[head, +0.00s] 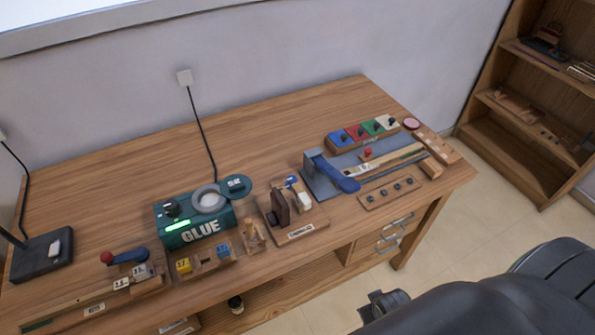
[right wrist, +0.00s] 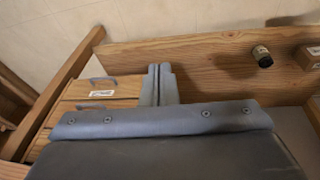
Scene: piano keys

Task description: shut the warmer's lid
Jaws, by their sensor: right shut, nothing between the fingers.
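The glue warmer (head: 193,222) is a teal box marked GLUE, with a lit green strip on its front, on the left half of the bench. Its round pot opening (head: 208,199) is uncovered, with a pale rim. The teal round lid (head: 237,186) sits swung out to the right of the opening, with small pale markings on top. My right gripper (right wrist: 159,84) is shut and empty in the right wrist view, in front of the bench's drawers and well away from the warmer. My left gripper is not in view.
A wooden block holder (head: 291,216) stands right of the warmer, close to the lid. A small wooden piece (head: 251,236) stands in front. A blue-handled press (head: 332,172) is further right. A black cable runs behind the warmer. The bench (head: 270,130) is clear at the back.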

